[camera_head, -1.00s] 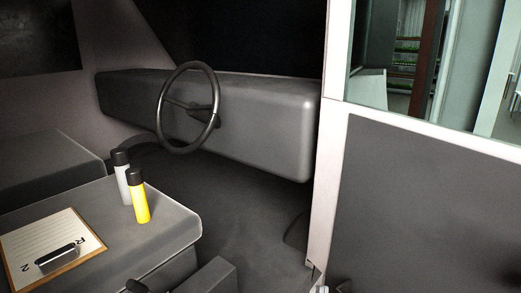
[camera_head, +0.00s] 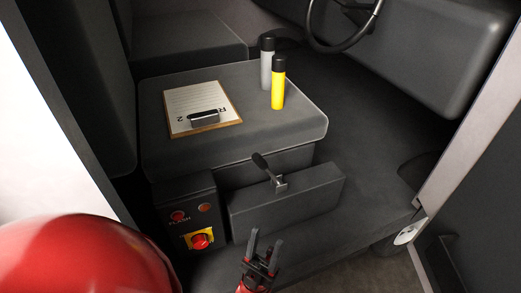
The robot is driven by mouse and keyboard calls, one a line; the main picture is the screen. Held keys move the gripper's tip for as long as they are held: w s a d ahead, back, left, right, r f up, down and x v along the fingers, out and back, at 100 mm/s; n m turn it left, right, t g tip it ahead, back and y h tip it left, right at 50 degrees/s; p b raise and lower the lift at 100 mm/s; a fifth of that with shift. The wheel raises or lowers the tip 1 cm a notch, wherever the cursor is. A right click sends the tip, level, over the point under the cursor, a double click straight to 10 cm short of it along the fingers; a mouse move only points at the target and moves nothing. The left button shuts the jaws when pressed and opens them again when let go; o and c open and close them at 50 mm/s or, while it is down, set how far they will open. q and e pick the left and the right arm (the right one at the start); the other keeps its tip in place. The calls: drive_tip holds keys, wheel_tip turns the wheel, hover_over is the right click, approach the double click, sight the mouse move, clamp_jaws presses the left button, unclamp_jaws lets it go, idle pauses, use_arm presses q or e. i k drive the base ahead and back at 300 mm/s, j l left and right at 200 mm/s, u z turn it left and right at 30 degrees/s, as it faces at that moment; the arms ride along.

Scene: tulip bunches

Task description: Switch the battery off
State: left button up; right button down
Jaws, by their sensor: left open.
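A dark control panel (camera_head: 174,207) stands at the near side of the seat base, low in the cab. It has a red rotary knob (camera_head: 201,241) on a yellow plate, which could be the battery switch; its label is too small to read. My right gripper does not show.
A dark box with a lever (camera_head: 267,170) stands behind my gripper. On the seat (camera_head: 240,90) are a clipboard (camera_head: 174,128), a grey can (camera_head: 266,70) and a yellow can (camera_head: 278,90). The door (camera_head: 470,220) stands at the right. The floor between is clear.

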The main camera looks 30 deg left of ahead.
sight(201, 241)
drive_tip(key=l+u, duration=0.1)
drive_tip(key=u, duration=0.35)
drive_tip(key=l+u, duration=0.1)
drive_tip(key=u, duration=0.3)
drive_tip(key=l+u, duration=0.1)
drive_tip(key=u, duration=0.35)
drive_tip(key=l+u, duration=0.1)
drive_tip(key=u, duration=0.35)
drive_tip(key=k+u, duration=0.25)
drive_tip(key=k+j+u, duration=0.1)
drive_tip(key=u, duration=0.15)
drive_tip(key=k, duration=0.1)
